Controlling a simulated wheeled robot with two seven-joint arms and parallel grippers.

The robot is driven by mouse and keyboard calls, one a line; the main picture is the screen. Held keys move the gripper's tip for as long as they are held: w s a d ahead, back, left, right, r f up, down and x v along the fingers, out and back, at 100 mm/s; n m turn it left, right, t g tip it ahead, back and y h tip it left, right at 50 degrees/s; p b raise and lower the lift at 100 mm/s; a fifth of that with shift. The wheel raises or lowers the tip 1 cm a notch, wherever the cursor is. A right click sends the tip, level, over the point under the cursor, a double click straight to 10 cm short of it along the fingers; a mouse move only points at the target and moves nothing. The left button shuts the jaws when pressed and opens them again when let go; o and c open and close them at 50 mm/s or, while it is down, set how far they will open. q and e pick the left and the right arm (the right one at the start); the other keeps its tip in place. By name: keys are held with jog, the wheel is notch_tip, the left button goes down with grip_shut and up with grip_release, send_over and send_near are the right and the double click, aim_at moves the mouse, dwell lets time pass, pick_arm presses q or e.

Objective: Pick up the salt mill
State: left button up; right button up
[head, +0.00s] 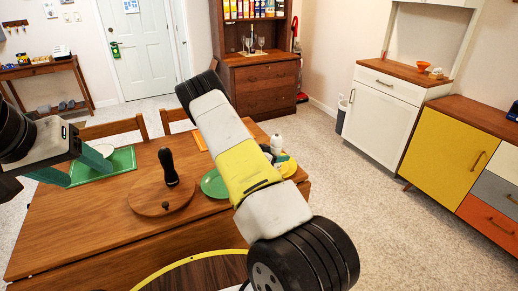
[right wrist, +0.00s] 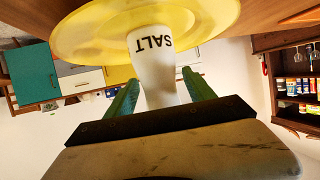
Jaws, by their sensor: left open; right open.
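The salt mill (right wrist: 153,65) is white with dark SALT lettering. In the right wrist view it lies between the two green fingers of my right gripper (right wrist: 159,82). The gripper is open, with a gap visible beside the mill at the fingertips. A yellow plate (right wrist: 90,35) is right by the mill. My left gripper (head: 82,170) is open over the left part of the table, near a green tray (head: 124,159).
A dark mill-shaped object (head: 168,166) stands on a round wooden board (head: 150,196) mid-table. A green plate (head: 212,184) lies beside my right arm. Chairs (head: 112,127) stand behind the table. A wooden hutch (head: 262,85) and cabinets (head: 385,115) are further back.

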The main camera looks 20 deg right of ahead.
jog(key=shift+w+d+f, duration=0.25)
jog(key=shift+d+f, duration=0.1)
jog(key=shift+d, duration=0.25)
jog(key=shift+r, duration=0.1)
grip_shut()
